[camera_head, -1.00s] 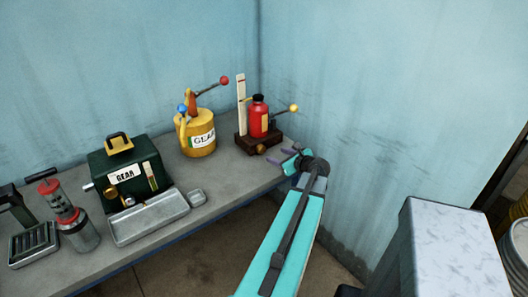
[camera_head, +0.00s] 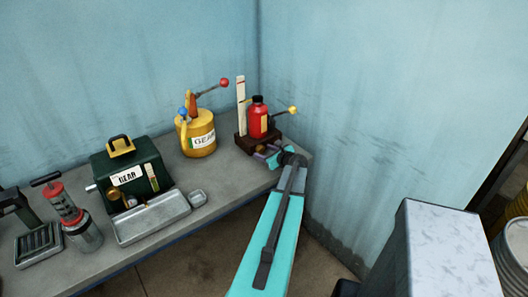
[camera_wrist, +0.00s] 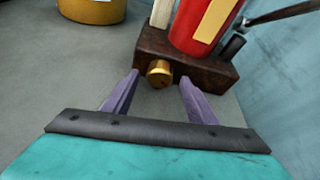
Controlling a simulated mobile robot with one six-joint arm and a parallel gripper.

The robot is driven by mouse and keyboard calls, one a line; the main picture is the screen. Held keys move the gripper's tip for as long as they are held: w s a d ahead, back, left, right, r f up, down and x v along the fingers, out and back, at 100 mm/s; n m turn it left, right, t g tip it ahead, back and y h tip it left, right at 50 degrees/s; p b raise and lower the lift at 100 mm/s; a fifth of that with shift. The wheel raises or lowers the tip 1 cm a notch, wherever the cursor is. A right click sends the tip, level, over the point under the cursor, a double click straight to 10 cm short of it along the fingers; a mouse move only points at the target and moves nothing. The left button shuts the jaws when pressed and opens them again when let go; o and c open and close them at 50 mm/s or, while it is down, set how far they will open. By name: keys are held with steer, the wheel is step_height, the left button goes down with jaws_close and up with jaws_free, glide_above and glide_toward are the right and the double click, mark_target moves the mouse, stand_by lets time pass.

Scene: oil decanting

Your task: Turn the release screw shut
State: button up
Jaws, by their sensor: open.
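The release screw (camera_wrist: 159,74) is a round brass knob on the front of a dark brown base (camera_wrist: 205,66) in the wrist view. The base carries a red bottle-shaped cylinder (camera_head: 258,120) and stands near the back corner of the bench in the head view. My gripper (camera_wrist: 160,84) is open, with its two purple fingers on either side of the knob and apart from it. The fingertips are close to the knob's front; whether they overlap it in depth I cannot tell. In the head view my gripper (camera_head: 267,157) is just in front of the base.
A yellow oil can (camera_head: 201,134) stands to the left. A green gear box (camera_head: 130,178) and metal tray (camera_head: 150,219) are farther left. The wall is close on the right.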

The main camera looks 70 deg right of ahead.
steer(key=shift+w+d, duration=0.1)
steer(key=shift+w, duration=0.1)
steer(key=shift+c, duration=0.3)
steer(key=c, duration=1)
steer(key=shift+f, duration=0.1)
steer(key=n+b, duration=0.1)
steer(key=b, duration=0.2)
steer(key=shift+f+h, duration=0.1)
steer(key=shift+h, duration=0.3)
steer(key=shift+n+g+h+b, duration=0.3)
steer(key=shift+n+b, duration=0.2)
steer(key=shift+b, duration=1)
steer(key=o, duration=1.1)
steer(key=shift+w, duration=0.1)
steer(key=shift+c, duration=0.2)
